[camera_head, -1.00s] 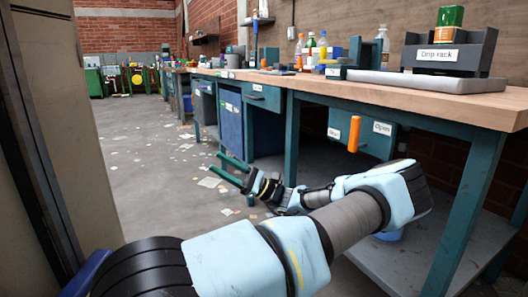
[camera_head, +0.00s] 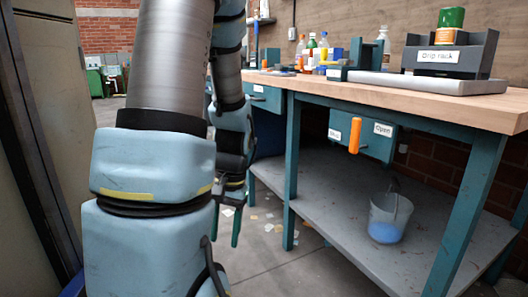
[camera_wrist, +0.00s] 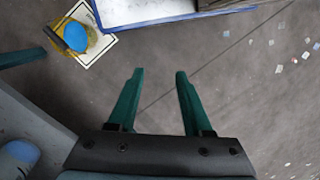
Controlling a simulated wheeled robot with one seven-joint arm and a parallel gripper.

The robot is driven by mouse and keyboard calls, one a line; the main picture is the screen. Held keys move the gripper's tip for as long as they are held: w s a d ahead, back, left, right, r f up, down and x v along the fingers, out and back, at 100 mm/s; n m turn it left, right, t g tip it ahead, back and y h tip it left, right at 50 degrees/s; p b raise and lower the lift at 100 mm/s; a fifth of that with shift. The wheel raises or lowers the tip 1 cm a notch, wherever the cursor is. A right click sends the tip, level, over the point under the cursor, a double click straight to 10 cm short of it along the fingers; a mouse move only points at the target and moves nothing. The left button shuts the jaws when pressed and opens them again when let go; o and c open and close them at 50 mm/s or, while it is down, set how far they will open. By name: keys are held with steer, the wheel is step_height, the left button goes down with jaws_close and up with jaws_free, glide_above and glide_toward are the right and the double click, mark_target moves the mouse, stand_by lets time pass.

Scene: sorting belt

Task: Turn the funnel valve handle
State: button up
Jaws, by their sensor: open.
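The orange valve handle (camera_head: 354,135) hangs down from a teal box (camera_head: 372,138) under the bench top. One white label on the box reads "Open" on the right; the left label is too small to read surely. My gripper (camera_head: 238,222) hangs left of the handle, low beside the bench, pointing down and apart from it. In the wrist view my gripper (camera_wrist: 154,72) is open and empty over the floor. The handle does not show in the wrist view.
A clear bucket (camera_head: 390,217) with blue contents stands on the lower shelf (camera_head: 330,190). The bench leg (camera_head: 292,170) stands between my gripper and the handle. The bench top (camera_head: 400,95) carries bottles and a drip rack (camera_head: 450,55).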

step_height(320, 180, up, 43)
steer(key=d+n+t+h+p, duration=0.1)
steer(key=d+t+p, duration=0.1)
steer(key=p, duration=3.6)
steer(key=shift+s+d+f+n+t+h, duration=0.2)
steer(key=shift+n+t+h, duration=0.1)
steer(key=shift+t, duration=0.2)
